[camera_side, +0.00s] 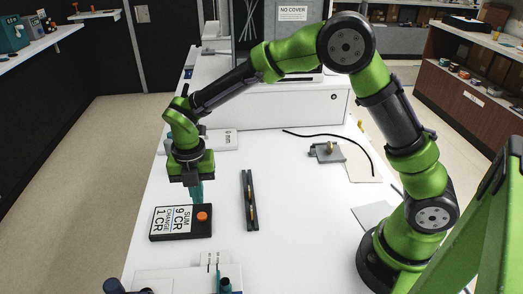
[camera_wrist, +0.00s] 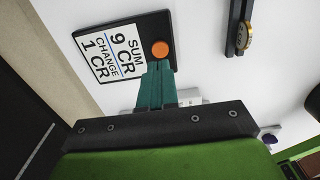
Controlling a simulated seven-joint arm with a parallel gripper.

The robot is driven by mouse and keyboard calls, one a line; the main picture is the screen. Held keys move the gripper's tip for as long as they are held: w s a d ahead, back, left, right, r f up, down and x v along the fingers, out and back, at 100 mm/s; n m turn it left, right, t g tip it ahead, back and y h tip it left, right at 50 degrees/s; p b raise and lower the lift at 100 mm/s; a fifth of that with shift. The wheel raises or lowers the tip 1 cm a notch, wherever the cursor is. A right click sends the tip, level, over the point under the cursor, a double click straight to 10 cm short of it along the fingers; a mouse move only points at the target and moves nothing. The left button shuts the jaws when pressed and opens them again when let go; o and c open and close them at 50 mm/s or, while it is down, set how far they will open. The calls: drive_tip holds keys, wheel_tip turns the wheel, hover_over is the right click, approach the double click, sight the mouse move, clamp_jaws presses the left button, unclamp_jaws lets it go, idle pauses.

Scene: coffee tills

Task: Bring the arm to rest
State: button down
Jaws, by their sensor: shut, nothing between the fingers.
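My gripper (camera_side: 197,193) has teal fingers that point down over the white table. The fingers are together and hold nothing; they also show in the wrist view (camera_wrist: 156,70). The fingertips are just behind the orange button (camera_side: 202,216) on a black box (camera_side: 182,235), close to it. I cannot tell whether they touch it. The box's label reads SUM 9 CR, CHANGE 1 CR. The button also shows in the wrist view (camera_wrist: 160,48), just beyond the fingertips. My arm is bent over the table from its base at the right.
A dark rail (camera_side: 249,200) with gold coins stands right of the box. A grey metal device (camera_side: 326,152) and a black cable (camera_side: 345,140) lie farther back. A white machine (camera_side: 280,105) stands at the back.

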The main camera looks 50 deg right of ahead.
drive_tip(key=shift+m, duration=0.5)
drive_tip(key=m, duration=0.1)
drive_tip(key=s+m, duration=0.1)
drive_tip(key=m, duration=0.2)
drive_tip(key=shift+s+d+f, duration=0.2)
drive_tip(key=shift+s+f, duration=0.05)
drive_tip(key=shift+s, duration=0.05)
drive_tip(key=s+d+r+m+t+y, duration=0.1)
drive_tip(key=s+d+r+m+t, duration=0.2)
drive_tip(key=m, duration=1)
drive_tip(key=s+d+r+m+t+y, duration=0.1)
drive_tip(key=s+d+r+m+t, duration=0.3)
drive_tip(key=s+d+r+m, duration=0.6)
drive_tip(key=shift+s+d+r+m, duration=0.2)
drive_tip(key=shift+s+r+m, duration=1.3)
drive_tip(key=shift+s+r, duration=0.65)
drive_tip(key=shift+s+f, duration=0.1)
drive_tip(key=shift+f, duration=0.05)
